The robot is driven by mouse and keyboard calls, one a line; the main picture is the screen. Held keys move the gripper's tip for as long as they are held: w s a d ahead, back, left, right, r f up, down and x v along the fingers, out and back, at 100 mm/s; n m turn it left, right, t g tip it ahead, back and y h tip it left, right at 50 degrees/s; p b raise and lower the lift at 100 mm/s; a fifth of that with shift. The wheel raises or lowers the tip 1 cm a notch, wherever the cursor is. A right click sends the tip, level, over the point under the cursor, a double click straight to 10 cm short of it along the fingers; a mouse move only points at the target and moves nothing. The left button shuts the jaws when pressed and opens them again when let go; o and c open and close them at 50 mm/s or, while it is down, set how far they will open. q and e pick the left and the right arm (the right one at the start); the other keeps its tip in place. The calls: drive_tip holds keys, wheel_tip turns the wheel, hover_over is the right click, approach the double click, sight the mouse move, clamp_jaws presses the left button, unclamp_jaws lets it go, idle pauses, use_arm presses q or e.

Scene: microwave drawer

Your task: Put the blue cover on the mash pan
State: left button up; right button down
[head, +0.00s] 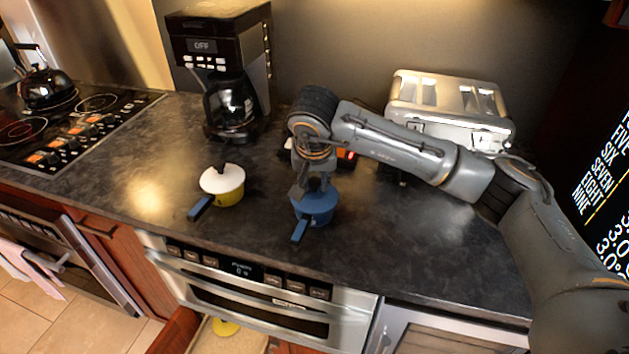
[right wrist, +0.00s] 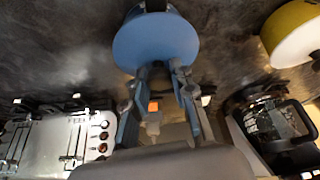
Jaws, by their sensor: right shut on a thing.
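A blue pan (head: 318,214) stands on the dark counter with its handle toward the front edge. The blue cover (right wrist: 155,42) shows as a round blue disc in the right wrist view, over the pan. My right gripper (head: 312,190) is right above the pan, shut on the blue cover; its fingers (right wrist: 160,72) hide the grip point. I cannot tell whether the cover rests fully on the rim. A yellow pan (head: 228,192) with a white top stands to the left, apart. No label shows which is the mash pan. My left gripper is out of view.
A coffee maker (head: 222,65) and a toaster (head: 450,105) stand at the back, and a stovetop with a kettle (head: 45,85) at the left. Below the counter edge, an open drawer (head: 235,344) holds a yellow round thing. The counter right of the blue pan is clear.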

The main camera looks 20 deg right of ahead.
drive_tip(key=c, duration=1)
unclamp_jaws()
drive_tip(key=shift+c, duration=0.2)
drive_tip(key=o, duration=0.5)
drive_tip(key=shift+r, duration=0.1)
drive_tip(key=shift+r+p, duration=1.75)
drive_tip(key=shift+r, duration=1.7)
